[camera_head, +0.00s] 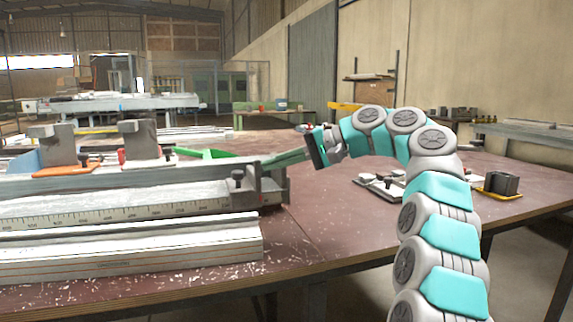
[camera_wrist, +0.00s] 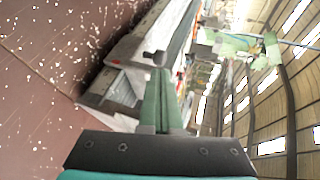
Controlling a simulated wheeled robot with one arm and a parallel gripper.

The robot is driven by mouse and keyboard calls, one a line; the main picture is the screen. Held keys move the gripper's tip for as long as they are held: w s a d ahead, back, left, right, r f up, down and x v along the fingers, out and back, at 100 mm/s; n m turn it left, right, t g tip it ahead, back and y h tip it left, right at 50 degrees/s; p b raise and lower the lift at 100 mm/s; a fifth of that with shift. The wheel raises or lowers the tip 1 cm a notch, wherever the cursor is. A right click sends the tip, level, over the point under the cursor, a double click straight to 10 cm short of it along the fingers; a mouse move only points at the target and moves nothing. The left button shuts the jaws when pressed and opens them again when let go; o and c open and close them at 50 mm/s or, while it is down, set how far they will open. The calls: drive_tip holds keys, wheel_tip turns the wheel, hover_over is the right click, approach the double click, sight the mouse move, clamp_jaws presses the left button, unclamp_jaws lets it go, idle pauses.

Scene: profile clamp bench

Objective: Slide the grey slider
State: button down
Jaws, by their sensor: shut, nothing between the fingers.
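The clamp bench's long grey rail (camera_head: 120,182) runs across the left of the head view. A grey end block with a dark knob (camera_head: 238,175) sits at its right end; a dark knob (camera_wrist: 155,58) also shows just beyond my fingers in the wrist view. Two upright grey blocks stand along the rail, one at far left (camera_head: 55,140) and one further right (camera_head: 140,137). I cannot tell which piece is the grey slider. My gripper (camera_head: 268,163) is shut and empty, its greenish fingers pointing left at the rail's right end. Its fingertips (camera_wrist: 158,72) look close to the knob; contact is unclear.
A ruler scale and pale profiles (camera_head: 130,250) lie along the table's front. A green part (camera_head: 205,153) shows behind the rail. A plate with small knobs (camera_head: 380,187) and a dark block on a yellow tray (camera_head: 500,184) lie to the right. The reddish-brown tabletop (camera_head: 330,230) is clear at centre.

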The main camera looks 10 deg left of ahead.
sight(258, 176)
drive_tip(key=shift+b+x, duration=0.4)
drive_tip(key=shift+x, duration=1.75)
drive_tip(key=shift+s+a, duration=0.1)
drive_tip(key=shift+a, duration=0.05)
